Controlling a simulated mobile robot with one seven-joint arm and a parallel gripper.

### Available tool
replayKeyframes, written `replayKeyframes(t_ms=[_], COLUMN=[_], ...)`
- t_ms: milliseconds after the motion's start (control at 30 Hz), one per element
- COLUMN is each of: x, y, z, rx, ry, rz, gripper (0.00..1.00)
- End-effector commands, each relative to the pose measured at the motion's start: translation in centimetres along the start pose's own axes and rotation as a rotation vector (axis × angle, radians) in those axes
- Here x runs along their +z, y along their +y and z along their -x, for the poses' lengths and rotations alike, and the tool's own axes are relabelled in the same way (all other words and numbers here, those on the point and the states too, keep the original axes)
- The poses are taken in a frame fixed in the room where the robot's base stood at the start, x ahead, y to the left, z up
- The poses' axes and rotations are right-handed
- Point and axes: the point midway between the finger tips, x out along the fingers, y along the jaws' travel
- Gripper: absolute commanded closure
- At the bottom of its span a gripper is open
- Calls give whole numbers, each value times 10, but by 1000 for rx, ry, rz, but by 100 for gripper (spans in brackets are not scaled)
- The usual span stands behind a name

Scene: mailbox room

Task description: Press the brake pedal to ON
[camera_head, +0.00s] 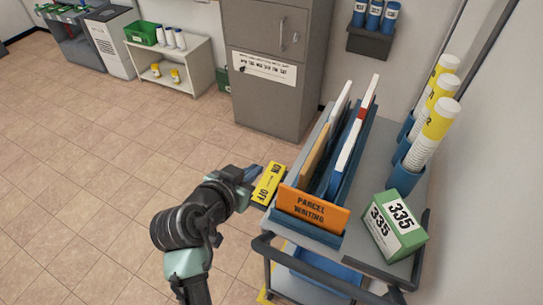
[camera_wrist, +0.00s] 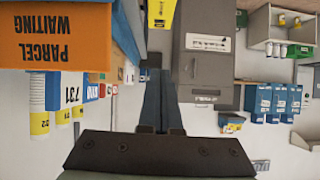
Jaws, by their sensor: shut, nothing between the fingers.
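The yellow brake pedal plate (camera_head: 268,184), with the words ON and OFF on it, sticks out at the left side of the grey cart (camera_head: 398,175). In the wrist view a yellow piece with dark letters (camera_wrist: 162,12), likely the same plate, shows at the top edge, cut off by the frame. My gripper (camera_head: 254,173) is just left of the plate's ON end in the head view. Its fingers (camera_wrist: 155,74) are together and empty. I cannot tell whether they touch the plate. The pedal's mount is hidden.
The cart carries an orange PARCEL WAITING sign (camera_head: 311,208), blue file trays, a green 335 box (camera_head: 394,226) and white-and-yellow tubes (camera_head: 432,135). A grey cabinet (camera_head: 275,65) stands behind. The tiled floor to the left is clear.

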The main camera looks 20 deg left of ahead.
Motion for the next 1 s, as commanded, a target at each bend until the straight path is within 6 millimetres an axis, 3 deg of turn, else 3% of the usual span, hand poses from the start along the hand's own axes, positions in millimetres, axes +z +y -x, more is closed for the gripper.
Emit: replayKeyframes(t_ms=[200,633,767,1000], x=[12,13,14,15], y=[1,1,2,3], z=[5,-1,-17,-62], rx=[32,32,33,33], ry=[-36,-35,-36,-35], rz=[16,16,16,15], gripper=[100,100,100,100])
